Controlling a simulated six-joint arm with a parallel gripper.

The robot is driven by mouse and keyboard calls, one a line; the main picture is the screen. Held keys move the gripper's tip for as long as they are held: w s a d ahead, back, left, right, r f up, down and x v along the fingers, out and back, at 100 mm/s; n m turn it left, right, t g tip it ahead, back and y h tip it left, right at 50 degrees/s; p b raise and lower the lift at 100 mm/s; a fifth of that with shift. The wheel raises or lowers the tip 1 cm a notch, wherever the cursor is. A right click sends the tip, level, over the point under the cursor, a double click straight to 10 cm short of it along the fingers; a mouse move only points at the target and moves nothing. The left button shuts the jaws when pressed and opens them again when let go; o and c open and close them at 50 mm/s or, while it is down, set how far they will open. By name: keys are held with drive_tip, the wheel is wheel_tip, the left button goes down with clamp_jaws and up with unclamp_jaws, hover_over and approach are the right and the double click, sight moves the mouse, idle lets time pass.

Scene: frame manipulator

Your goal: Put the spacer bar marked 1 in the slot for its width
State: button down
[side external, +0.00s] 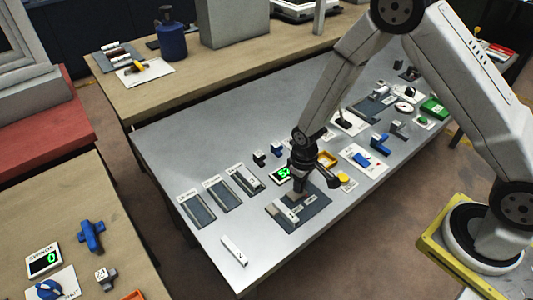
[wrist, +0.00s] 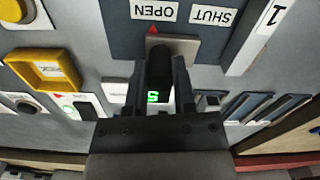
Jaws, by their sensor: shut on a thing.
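The white spacer bar (wrist: 252,40) marked 1 lies at upper right in the wrist view; in the side view it lies loose near the table's front-left edge (side external: 234,250). Three dark slots sit left of centre in the side view: the left slot (side external: 197,209), the middle slot (side external: 222,196) and the right slot (side external: 246,180), which seems to hold a pale bar. My gripper (wrist: 160,85) is shut on a black knob (wrist: 160,62) on a grey slider plate. The knob is on a dark panel (wrist: 120,40) lettered OPEN and SHUT, with a red triangle by OPEN.
A green-digit display (side external: 281,174) stands just behind my gripper. A yellow tray (side external: 327,159), a yellow button (side external: 346,180) and a blue part (side external: 362,159) lie to its right. Bare metal table surrounds the loose bar.

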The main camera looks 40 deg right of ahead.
drive_tip(key=shift+d, duration=0.3)
drive_tip(key=shift+c, duration=2.2)
unclamp_jaws()
drive_tip(key=shift+r, duration=0.1)
drive_tip(key=shift+r, duration=3.8)
drive_tip(key=shift+s+r, duration=0.1)
drive_tip(key=shift+r, duration=0.05)
drive_tip(key=s+d+r+m+t, duration=0.2)
drive_tip(key=s+d+r, duration=0.2)
drive_tip(key=s+r, duration=0.6)
drive_tip(key=shift+s+d+t, duration=0.2)
drive_tip(key=shift+s+t, duration=0.1)
drive_tip(key=shift+s, duration=0.05)
